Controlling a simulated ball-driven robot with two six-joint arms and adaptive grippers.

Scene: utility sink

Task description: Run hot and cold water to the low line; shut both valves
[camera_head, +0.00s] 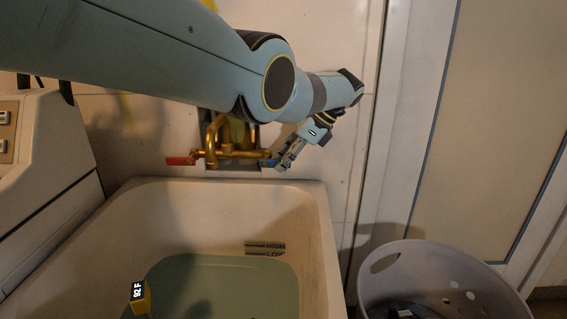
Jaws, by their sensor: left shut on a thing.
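The brass faucet (238,152) is on the wall behind the sink, partly hidden by my left arm. Its red valve handle (180,161) sticks out to the left. The blue valve handle (268,163) is at the right end. My left gripper (281,165) is shut on the blue handle. The pale utility sink (322,232) holds greenish water (225,285). Its surface lies close to the LOW mark (274,254), below the HIGH mark (265,245). I cannot tell whether water is flowing. My right gripper is not in view.
A yellow thermometer (139,297) reading 92 F is at the water's near left. A grey perforated basket (430,270) with dark contents stands right of the sink. A beige machine (50,150) stands at the left. A door frame (395,130) is at the right.

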